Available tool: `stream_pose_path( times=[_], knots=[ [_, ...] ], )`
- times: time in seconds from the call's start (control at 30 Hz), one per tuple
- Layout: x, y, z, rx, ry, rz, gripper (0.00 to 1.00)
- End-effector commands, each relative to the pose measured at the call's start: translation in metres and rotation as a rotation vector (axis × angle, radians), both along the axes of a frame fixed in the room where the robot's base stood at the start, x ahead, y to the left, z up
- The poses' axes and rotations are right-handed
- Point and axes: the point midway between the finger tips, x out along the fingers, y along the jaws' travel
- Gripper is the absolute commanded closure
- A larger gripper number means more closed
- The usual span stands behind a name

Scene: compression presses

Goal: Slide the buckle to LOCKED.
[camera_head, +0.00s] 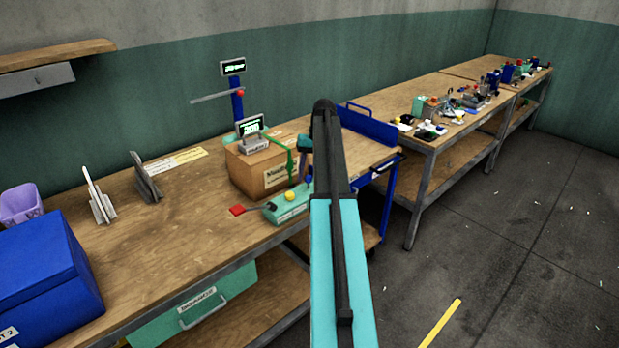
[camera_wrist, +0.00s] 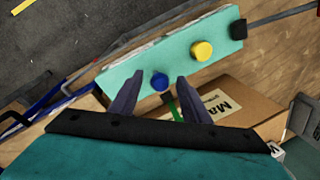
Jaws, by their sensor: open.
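A turquoise strapping device (camera_head: 290,204) lies at the bench's front edge, with a yellow knob (camera_head: 290,196) on top and a red-ended lever (camera_head: 237,210) at its left. In the wrist view the device (camera_wrist: 125,80) carries a blue knob (camera_wrist: 159,82) and a yellow knob (camera_wrist: 202,51). No part is marked as the buckle, and no LOCKED mark is legible. My gripper (camera_wrist: 160,76) is open, and the blue knob appears between its fingers; contact cannot be told. A green strap (camera_head: 291,165) runs over the cardboard box (camera_head: 255,172) behind. My arm hides part of this area in the head view.
A small display unit (camera_head: 250,131) sits on the box. Metal brackets (camera_head: 147,178) and a blue bin (camera_head: 45,272) stand to the left on the bench. A blue-framed cart (camera_head: 388,200) is at the right. The floor at the lower right is mostly clear.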

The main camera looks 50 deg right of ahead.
Motion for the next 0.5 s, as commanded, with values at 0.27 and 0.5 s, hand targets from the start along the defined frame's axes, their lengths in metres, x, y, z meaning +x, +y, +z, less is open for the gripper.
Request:
stream_pose_path(
  times=[0.27, 0.5],
  knots=[
    [0.0008, 0.001, -0.0003, 0.0, 0.0, 0.001, 0.59],
    [0.001, 0.0011, -0.0001, 0.0, 0.0, 0.002, 0.99]
  ],
)
